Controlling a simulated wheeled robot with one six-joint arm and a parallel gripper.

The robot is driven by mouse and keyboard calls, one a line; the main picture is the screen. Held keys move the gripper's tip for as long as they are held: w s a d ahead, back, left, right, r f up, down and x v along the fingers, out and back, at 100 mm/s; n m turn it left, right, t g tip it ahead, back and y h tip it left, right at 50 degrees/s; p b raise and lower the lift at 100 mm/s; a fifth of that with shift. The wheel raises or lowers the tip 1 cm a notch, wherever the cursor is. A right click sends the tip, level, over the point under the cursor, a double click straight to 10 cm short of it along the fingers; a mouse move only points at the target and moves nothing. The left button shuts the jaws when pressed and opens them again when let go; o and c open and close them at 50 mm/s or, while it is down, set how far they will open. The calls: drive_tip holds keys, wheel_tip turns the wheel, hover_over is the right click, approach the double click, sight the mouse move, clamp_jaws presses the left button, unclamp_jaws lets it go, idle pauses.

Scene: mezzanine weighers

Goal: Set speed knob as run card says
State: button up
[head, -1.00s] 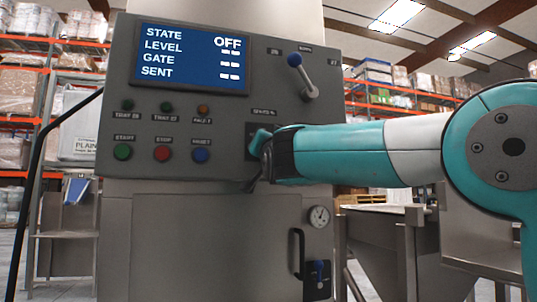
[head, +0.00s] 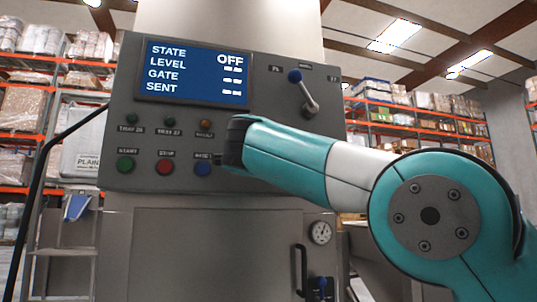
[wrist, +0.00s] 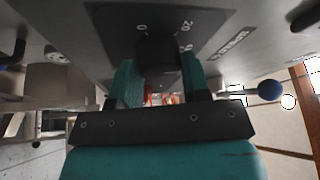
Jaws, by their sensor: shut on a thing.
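The dark speed knob (wrist: 158,52) sits on a black dial plate (wrist: 118,20) with a printed scale; "0" and "20" can be read and other marks are partly covered. My gripper (wrist: 160,72) has one teal finger on each side of the knob and is shut on it. The knob's pointer direction cannot be told. In the head view my gripper (head: 236,140) is against the grey control panel (head: 120,85), and the arm hides the knob and its plate. The panel's blue screen (head: 195,72) reads STATE OFF, with dashes for LEVEL, GATE and SENT. No run card is seen.
Green (head: 126,165), red (head: 165,167) and blue (head: 203,168) buttons sit just left of my gripper, under small lamps. A blue-balled lever (head: 308,100) sticks out above my arm. A cabinet door (head: 215,250) with handle and a gauge (head: 320,232) is below.

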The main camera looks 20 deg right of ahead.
drive_tip(key=shift+a+r+m+g, duration=0.1)
drive_tip(key=shift+m+g, duration=0.2)
drive_tip(key=shift+m, duration=0.4)
drive_tip(key=o, duration=0.9)
drive_tip(key=b+v, duration=0.2)
drive_tip(key=v, duration=1.5)
drive_tip(key=shift+s+a+r+b, duration=0.1)
drive_tip(key=shift+s+a+b, duration=0.1)
drive_tip(key=shift+b, duration=0.2)
